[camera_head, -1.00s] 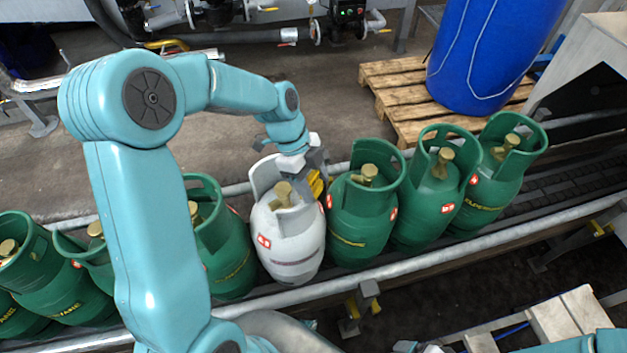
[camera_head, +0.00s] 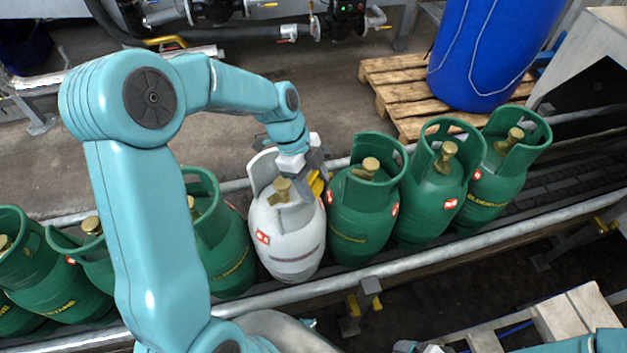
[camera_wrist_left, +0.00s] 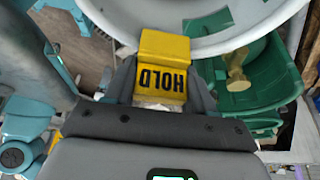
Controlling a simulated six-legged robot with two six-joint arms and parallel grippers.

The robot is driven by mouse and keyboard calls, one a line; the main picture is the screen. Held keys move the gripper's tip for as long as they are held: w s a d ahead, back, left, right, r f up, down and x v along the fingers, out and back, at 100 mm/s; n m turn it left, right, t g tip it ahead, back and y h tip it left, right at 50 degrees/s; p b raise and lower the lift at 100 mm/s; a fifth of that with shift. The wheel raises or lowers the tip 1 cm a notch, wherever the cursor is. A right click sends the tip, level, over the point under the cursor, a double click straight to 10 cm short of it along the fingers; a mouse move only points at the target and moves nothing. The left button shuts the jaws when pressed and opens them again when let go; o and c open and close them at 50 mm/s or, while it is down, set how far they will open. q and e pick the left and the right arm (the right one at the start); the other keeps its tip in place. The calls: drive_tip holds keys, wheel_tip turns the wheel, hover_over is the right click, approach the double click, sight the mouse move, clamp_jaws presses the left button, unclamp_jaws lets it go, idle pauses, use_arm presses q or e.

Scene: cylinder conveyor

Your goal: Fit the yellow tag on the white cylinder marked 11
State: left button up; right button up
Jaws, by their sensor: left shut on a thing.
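The white cylinder (camera_head: 288,243) stands in the row on the conveyor, with a red-and-white label on its side and a brass valve inside its collar. The number on it is too small to read. My left gripper (camera_head: 312,180) is at the right side of its collar, shut on the yellow tag (camera_head: 318,184). In the left wrist view the yellow tag (camera_wrist_left: 163,72) reads HOLD and sits between the fingers. Its far end meets the white rim (camera_wrist_left: 205,28); I cannot tell whether it is hooked over it. My right gripper's fingers are not clearly seen.
Green cylinders stand close on both sides, one (camera_head: 362,205) just right of the white one. Metal rails (camera_head: 430,262) run along the conveyor. A wooden pallet (camera_head: 400,92) with a blue barrel (camera_head: 490,50) stands behind.

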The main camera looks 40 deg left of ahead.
sight(313, 177)
use_arm(q)
drive_tip(key=shift+r, duration=0.1)
drive_tip(key=shift+r+p, duration=0.8)
drive_tip(key=shift+r, duration=0.65)
drive_tip(key=shift+b, duration=0.65)
idle(0.8)
drive_tip(key=shift+f, duration=0.25)
drive_tip(key=shift+f+b, duration=0.35)
drive_tip(key=shift+b, duration=0.2)
drive_tip(key=shift+f+b, duration=0.95)
drive_tip(key=shift+f, duration=0.1)
drive_tip(key=o, duration=1.1)
drive_tip(key=shift+r, duration=0.1)
drive_tip(key=shift+r, duration=0.1)
